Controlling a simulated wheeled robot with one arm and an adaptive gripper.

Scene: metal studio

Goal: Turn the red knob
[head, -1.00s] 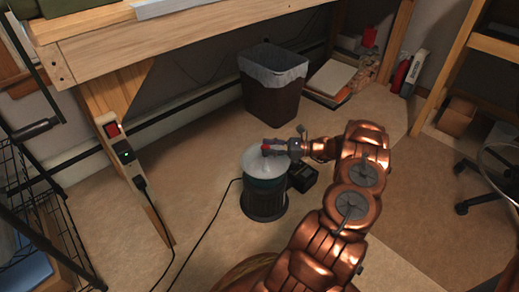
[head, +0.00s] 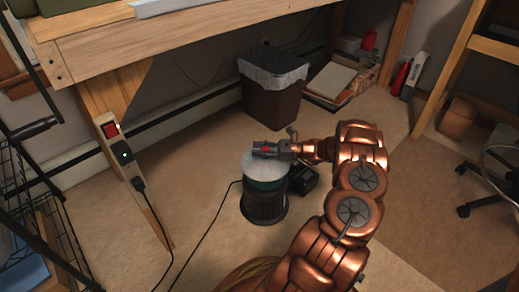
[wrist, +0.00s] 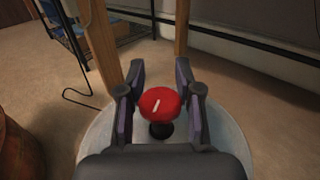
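The red knob (wrist: 160,104) is round with a white line on its top and sits on a short dark stem. The stem stands over the pale round top (wrist: 227,128) of a canister. In the wrist view, my gripper (wrist: 160,92) is open, with one finger on each side of the knob. A small gap shows on the right; the left finger is very close, and I cannot tell if it touches. In the head view, my gripper (head: 262,149) covers most of the knob above the dark green canister (head: 264,206).
A dark bin (head: 273,88) with a pale liner stands behind the canister. A small black box (head: 303,179) sits beside it. A wooden bench (head: 170,38) with a leg carrying a red switch (head: 110,130) is at left.

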